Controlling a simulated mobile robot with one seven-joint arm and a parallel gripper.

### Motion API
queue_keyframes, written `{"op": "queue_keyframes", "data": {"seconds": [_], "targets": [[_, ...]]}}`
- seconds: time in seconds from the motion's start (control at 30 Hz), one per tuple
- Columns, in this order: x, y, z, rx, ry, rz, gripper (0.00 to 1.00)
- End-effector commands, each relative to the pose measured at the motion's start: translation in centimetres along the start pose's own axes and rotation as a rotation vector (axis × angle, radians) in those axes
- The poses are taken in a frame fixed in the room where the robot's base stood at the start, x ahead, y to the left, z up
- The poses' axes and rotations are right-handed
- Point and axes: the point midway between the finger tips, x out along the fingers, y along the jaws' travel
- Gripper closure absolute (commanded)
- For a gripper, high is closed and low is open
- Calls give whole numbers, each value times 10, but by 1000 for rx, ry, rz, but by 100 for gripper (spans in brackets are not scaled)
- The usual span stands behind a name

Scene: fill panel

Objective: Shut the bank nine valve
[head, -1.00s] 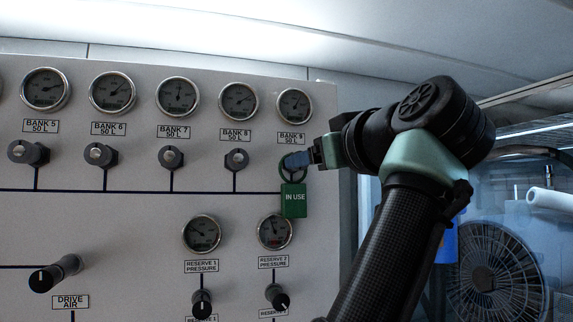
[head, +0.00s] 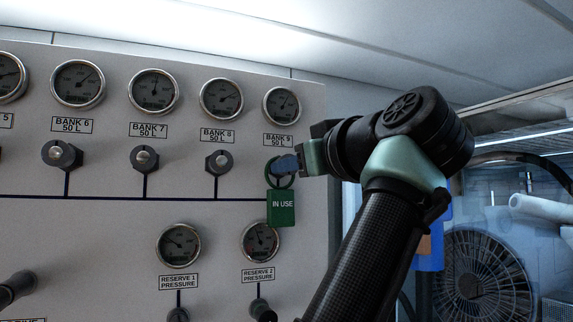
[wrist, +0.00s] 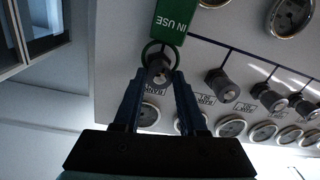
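The bank nine valve is a dark knob (wrist: 158,68) on the grey panel, under the BANK 9 label (head: 278,141). A green ring (wrist: 146,50) hangs around it with a green IN USE tag (head: 281,208); the tag also shows in the wrist view (wrist: 173,20). My gripper (wrist: 159,75) has its two blue fingers on either side of the knob, with small gaps seeming to show beside it. Contact is not clear. In the head view my gripper (head: 287,164) covers most of the knob.
The bank 8 knob (head: 219,163) and bank 7 knob (head: 144,159) are to the left in a row. Gauges sit above, with the bank 9 gauge (head: 282,105) nearest. A reserve 2 gauge (head: 260,241) is below the tag. A fan (head: 485,278) stands at the right.

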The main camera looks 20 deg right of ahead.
Motion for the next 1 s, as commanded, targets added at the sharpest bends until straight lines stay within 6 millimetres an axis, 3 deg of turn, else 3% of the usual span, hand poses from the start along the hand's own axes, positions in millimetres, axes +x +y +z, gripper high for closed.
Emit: {"op": "queue_keyframes", "data": {"seconds": [0.03,0.13,0.57,1.0], "targets": [[0,0,0,0,0,0,85],[0,0,0,0,0,0,100],[0,0,0,62,3,1,100],[0,-1,1,411,20,4,100]]}}
